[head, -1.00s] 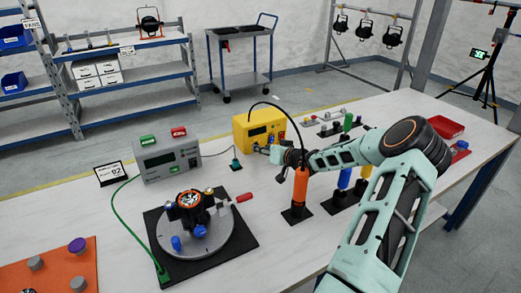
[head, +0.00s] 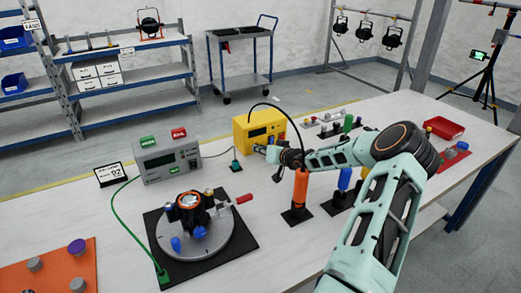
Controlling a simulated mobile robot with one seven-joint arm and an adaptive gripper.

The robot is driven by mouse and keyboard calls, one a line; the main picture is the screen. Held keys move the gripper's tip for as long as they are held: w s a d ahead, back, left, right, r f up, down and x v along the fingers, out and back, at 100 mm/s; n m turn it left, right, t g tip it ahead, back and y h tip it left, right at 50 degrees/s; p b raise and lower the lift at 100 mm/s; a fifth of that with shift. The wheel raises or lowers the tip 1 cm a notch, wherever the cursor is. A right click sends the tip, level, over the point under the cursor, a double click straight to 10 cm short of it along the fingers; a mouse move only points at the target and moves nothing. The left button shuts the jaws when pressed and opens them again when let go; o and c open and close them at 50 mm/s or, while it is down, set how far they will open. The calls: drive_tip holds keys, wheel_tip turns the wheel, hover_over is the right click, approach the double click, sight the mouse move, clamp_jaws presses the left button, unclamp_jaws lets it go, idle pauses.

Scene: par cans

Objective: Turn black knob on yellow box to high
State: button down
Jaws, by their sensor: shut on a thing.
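The yellow box (head: 262,122) stands at the back of the table, with a dark display on its front. My gripper (head: 262,149) is at the lower front of the box, reaching in from the right. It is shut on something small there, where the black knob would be. The gripper covers the knob, so I cannot make out its pointer or setting.
An orange screwdriver (head: 299,190) stands upright in a black holder under my arm. A grey meter box (head: 167,155) and a round turntable fixture (head: 205,238) on a black mat are to the left. A red tray (head: 445,128) lies at the right.

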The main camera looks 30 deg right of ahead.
drive_tip(key=shift+r+p, duration=0.2)
drive_tip(key=shift+p, duration=0.7)
drive_tip(key=shift+m+y+p, duration=0.3)
drive_tip(key=shift+p, duration=0.2)
drive_tip(key=shift+m+p, duration=0.3)
drive_tip(key=shift+p, duration=0.6)
drive_tip(key=shift+d+f+m+y+p, duration=0.2)
drive_tip(key=shift+m+y+p, duration=0.3)
drive_tip(key=shift+m+y, duration=0.2)
drive_tip(key=shift+m+t+y, duration=0.3)
drive_tip(key=shift+m+t, duration=0.1)
drive_tip(key=shift+m, duration=0.2)
drive_tip(key=c, duration=1.8)
unclamp_jaws()
